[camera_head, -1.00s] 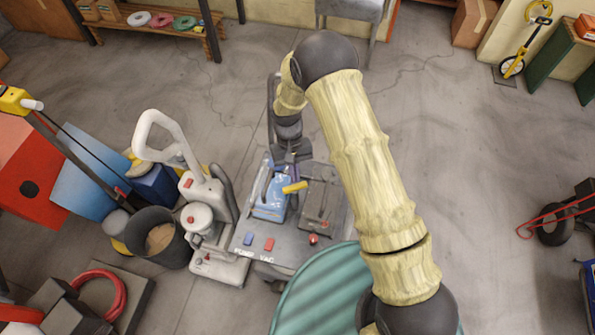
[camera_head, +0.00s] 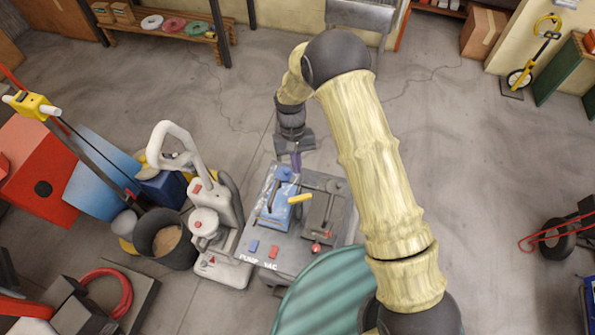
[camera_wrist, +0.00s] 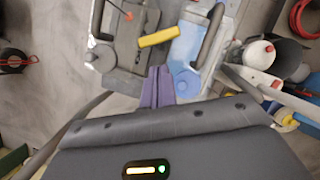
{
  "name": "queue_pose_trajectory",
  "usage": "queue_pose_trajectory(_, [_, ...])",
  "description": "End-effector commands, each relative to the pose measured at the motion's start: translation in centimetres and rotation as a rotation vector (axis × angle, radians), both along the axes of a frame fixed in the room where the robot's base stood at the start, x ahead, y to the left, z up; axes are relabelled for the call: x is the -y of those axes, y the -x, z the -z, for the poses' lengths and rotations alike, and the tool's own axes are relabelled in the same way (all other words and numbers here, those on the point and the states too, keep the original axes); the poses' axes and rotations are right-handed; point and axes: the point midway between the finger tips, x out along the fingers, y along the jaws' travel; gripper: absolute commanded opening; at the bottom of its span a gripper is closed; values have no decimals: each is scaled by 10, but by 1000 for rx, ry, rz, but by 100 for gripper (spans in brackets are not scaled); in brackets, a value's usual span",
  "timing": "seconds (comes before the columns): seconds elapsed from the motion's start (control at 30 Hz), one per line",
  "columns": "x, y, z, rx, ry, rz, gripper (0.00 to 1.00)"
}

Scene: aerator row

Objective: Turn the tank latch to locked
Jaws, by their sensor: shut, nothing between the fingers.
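A yellow bar-shaped handle (camera_head: 299,198), which looks like the tank latch, lies across the gap between a blue tank (camera_head: 274,204) and a dark grey tank (camera_head: 320,217) on a grey machine. Its right end is slightly raised in the head view. It also shows in the wrist view (camera_wrist: 158,37), between the grey tank (camera_wrist: 125,58) and the blue one (camera_wrist: 187,52). My gripper (camera_head: 295,168) is shut and empty at the machine's far edge. In the wrist view its purple fingers (camera_wrist: 157,80) point at the handle, with a visible gap between. No locked marking is readable.
The machine's near panel has a blue switch (camera_head: 253,246), a red switch (camera_head: 273,252) and a red knob (camera_head: 316,248). A white upright machine (camera_head: 203,222) and a dark bucket (camera_head: 165,240) stand close at left. The floor (camera_head: 480,190) at right is open.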

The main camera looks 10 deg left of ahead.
Motion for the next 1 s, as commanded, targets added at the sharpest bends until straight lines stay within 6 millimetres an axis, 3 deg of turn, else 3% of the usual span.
queue_pose_trajectory(0.03, [-1,-2,-11,1,-1,1,0])
queue_pose_trajectory(0.13, [-2,-4,-17,0,-1,1,0])
queue_pose_trajectory(0.43, [-5,-4,-19,1,-1,-3,0])
queue_pose_trajectory(0.47, [-5,-4,-19,1,-1,-4,2])
queue_pose_trajectory(0.63, [0,-6,-26,13,-7,6,35])
queue_pose_trajectory(0.77, [21,-13,-48,53,-26,36,38])
queue_pose_trajectory(1.0, [89,-15,-111,186,-79,135,38])
